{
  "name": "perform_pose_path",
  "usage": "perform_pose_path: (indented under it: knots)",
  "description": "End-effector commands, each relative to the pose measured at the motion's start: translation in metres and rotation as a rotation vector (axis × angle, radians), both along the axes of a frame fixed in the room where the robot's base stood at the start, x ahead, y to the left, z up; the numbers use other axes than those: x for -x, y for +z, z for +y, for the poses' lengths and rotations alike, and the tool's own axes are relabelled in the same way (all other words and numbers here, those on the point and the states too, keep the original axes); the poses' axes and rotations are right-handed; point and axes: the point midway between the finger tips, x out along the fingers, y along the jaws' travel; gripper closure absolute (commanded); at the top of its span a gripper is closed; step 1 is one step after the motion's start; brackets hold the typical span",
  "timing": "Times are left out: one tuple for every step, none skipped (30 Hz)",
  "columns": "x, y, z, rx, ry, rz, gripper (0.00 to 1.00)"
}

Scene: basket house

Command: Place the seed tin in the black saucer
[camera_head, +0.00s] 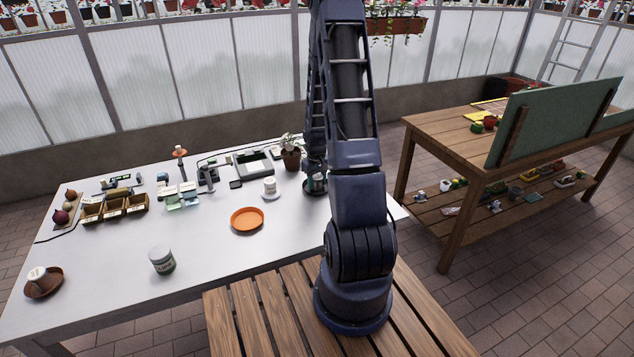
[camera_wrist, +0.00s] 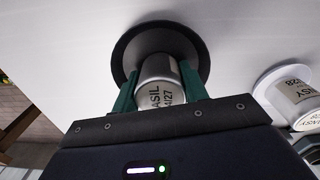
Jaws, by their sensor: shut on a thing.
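The seed tin (camera_wrist: 160,92), a pale metal tin marked "BASIL" and a date, is between the green fingers of my gripper (camera_wrist: 158,76) in the wrist view. The gripper is shut on it. The black saucer (camera_wrist: 190,38) is directly beyond the tin, and the tin's far end overlaps its middle. I cannot tell whether the tin touches the saucer. In the head view the black saucer (camera_head: 313,193) lies on the white table beside my arm, which hides much of it and the gripper.
A white tin (camera_head: 270,186) on a white saucer stands close left of the black saucer. A green-labelled tin (camera_head: 162,259), a brown saucer (camera_head: 44,287) and a potted plant (camera_head: 291,157) are also on the table. Its front middle is clear.

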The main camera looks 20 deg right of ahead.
Motion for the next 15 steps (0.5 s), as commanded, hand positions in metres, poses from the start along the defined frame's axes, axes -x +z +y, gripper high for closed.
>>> perform_pose_path:
  knots:
    - [0.0001, -0.0014, 0.0000, 0.000, 0.000, 0.001, 0.79]
    - [0.0001, -0.0022, 0.0000, 0.000, 0.000, 0.000, 0.79]
    - [0.0000, -0.0020, 0.0000, 0.000, 0.000, 0.000, 0.51]
    - [-0.0001, -0.0019, 0.0000, 0.000, 0.000, 0.000, 0.45]
    - [0.0000, -0.0019, 0.0000, 0.000, 0.000, 0.000, 0.39]
    - [0.0000, -0.0019, 0.0000, 0.000, 0.000, 0.000, 0.35]
    - [0.0000, -0.0018, 0.0000, 0.000, 0.000, 0.000, 0.35]
    - [0.0000, -0.0018, 0.0000, 0.000, 0.000, 0.000, 0.35]
    - [0.0000, -0.0018, 0.0000, 0.000, 0.000, 0.000, 0.35]
    - [0.0000, -0.0018, 0.0000, 0.000, 0.000, 0.000, 0.35]
    - [0.0000, -0.0018, 0.0000, 0.000, 0.000, 0.000, 0.35]
    - [0.0000, -0.0018, 0.0000, 0.000, 0.000, 0.000, 0.35]
    - [0.0000, -0.0017, 0.0000, 0.000, 0.000, 0.000, 0.35]
    - [0.0000, -0.0015, 0.0000, 0.000, 0.000, 0.000, 0.35]
    - [-0.0001, -0.0006, 0.0000, 0.000, 0.000, 0.000, 0.35]
